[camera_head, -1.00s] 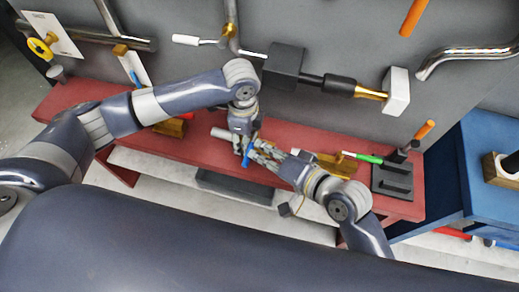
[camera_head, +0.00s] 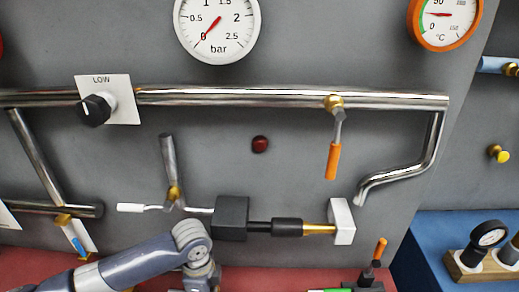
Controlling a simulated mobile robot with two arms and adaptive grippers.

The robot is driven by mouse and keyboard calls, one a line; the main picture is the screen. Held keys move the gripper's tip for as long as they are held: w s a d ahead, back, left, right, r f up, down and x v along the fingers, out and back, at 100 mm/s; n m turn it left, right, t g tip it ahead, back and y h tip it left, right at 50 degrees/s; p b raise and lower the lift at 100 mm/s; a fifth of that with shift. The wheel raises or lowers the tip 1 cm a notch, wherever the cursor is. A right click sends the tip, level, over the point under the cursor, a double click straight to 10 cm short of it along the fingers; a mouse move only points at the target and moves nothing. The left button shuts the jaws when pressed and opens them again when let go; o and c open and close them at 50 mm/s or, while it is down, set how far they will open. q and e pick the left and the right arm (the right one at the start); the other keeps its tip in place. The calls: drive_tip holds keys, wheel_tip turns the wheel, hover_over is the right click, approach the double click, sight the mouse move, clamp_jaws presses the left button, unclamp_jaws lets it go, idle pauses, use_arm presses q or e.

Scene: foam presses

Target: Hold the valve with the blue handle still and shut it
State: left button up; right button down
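The loose valve with the blue handle that was between my grippers is below this view and hidden. My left arm comes in at the lower left, and its wrist points down past the bottom edge; its fingers are out of view. My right gripper is not in view. On the wall panel at the lower left, a brass fitting with a white and blue lever (camera_head: 75,240) sits on a pipe; this is a separate piece from the one that was between the grippers.
Above are a bar gauge (camera_head: 216,26), a temperature gauge (camera_head: 445,18), a black knob (camera_head: 96,109) on a LOW plate, and a valve with an orange handle (camera_head: 333,160). A dark block with a rod (camera_head: 231,218) juts out above the red bench (camera_head: 265,279). A blue bench (camera_head: 440,232) stands at right.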

use_arm(q)
drive_tip(key=o, duration=1.5)
drive_tip(key=shift+r, duration=0.15)
